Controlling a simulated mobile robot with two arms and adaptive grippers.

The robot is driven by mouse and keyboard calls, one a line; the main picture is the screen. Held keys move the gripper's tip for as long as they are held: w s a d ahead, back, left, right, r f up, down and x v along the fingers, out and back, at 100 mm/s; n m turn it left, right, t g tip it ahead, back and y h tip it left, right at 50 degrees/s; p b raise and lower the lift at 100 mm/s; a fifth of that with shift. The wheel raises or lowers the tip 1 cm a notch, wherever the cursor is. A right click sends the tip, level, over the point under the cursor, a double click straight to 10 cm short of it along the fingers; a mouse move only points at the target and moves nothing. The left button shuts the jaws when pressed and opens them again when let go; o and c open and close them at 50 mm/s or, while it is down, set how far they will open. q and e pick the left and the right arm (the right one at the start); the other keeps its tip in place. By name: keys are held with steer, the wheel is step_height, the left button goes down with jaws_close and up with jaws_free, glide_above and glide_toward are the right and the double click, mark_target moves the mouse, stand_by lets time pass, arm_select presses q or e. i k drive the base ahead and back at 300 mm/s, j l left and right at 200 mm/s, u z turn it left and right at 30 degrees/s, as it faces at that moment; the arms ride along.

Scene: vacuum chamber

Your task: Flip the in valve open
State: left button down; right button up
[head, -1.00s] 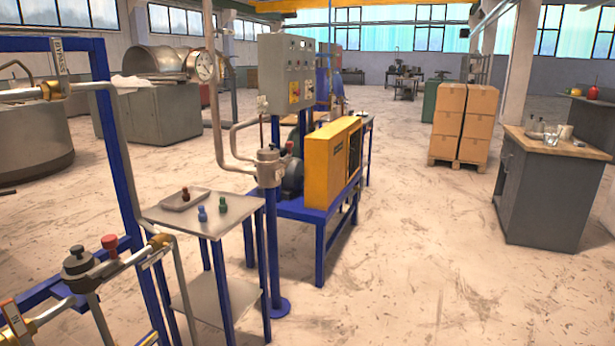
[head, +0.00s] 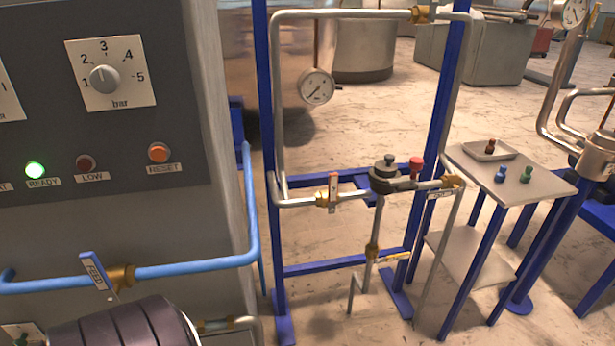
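The pipe rig on the blue frame stands in the middle of the head view. A valve (head: 322,199) with a brass body sits on its horizontal pipe, left of the dark round regulator (head: 384,178). Its flat reddish handle (head: 333,190) with a pale label stands upright, across the pipe. The label is too small to read, so I cannot confirm that this is the in valve.
A blue pipe with a blue FEED lever (head: 98,270) runs at the lower left, below the grey control panel (head: 200,50). A small table (head: 540,186) with coloured knobs stands at right. Floor shows between them.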

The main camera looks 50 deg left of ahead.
mark_target(333, 177)
steer(key=u, duration=1.35)
